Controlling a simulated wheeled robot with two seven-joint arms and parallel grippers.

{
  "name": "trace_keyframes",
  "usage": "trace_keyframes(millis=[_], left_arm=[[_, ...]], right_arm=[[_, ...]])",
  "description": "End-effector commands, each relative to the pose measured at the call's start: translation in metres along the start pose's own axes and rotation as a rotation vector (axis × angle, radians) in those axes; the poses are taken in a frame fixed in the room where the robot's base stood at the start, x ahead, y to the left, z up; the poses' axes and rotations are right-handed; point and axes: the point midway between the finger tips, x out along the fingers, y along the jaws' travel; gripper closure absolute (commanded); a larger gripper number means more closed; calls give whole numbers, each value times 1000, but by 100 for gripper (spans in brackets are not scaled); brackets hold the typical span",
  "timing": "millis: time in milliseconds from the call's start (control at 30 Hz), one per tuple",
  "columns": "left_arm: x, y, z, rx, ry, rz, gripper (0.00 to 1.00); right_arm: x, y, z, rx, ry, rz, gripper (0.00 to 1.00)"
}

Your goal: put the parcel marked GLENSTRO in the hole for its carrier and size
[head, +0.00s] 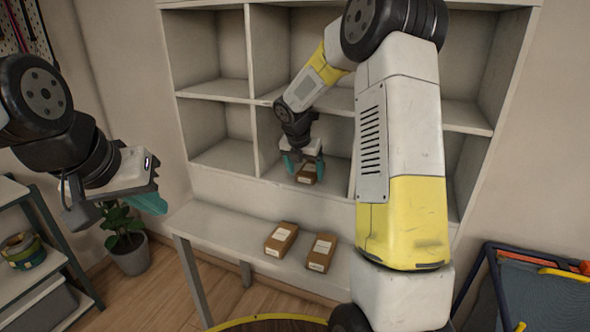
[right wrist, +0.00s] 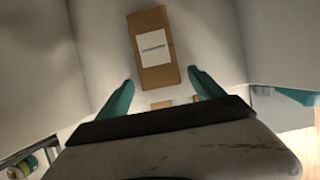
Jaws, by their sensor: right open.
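A brown parcel (head: 307,173) with a white label lies in a lower middle hole of the white shelf, near its front edge. It also shows in the right wrist view (right wrist: 156,70), where its label print is too small to read. My right gripper (head: 303,163) is open at that hole; in the right wrist view its teal fingers stand apart just short of the parcel. Two more labelled brown parcels, one left (head: 281,239) and one right (head: 321,253), lie on the bench; their labels are unreadable. My left gripper (head: 148,203) is off to the left, its opening unclear.
The white shelf (head: 217,173) has several holes; those not hidden by my right arm look empty. The white bench (head: 215,226) stands below it. A potted plant (head: 130,255) and a rack (head: 50,237) are at left. A blue-black framed item (head: 545,290) stands at lower right.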

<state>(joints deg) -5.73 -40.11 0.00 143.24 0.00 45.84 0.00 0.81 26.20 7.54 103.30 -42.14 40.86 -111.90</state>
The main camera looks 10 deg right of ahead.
Motion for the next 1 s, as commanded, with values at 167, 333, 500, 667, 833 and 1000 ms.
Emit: trace_keyframes(millis=[167,333,500,667,833,1000], left_arm=[[0,0,0,0,0,0,100],[0,0,0,0,0,0,100],[0,0,0,0,0,0,100],[0,0,0,0,0,0,100],[0,0,0,0,0,0,100],[0,0,0,0,0,0,100]], right_arm=[[-16,0,-37,-5,0,1,23],[-30,0,-72,-5,-1,2,23],[-40,0,-98,-4,-1,1,23],[-47,-1,-109,12,-1,2,23],[-81,-25,-108,295,1,21,23],[-144,-74,-123,948,57,79,23]])
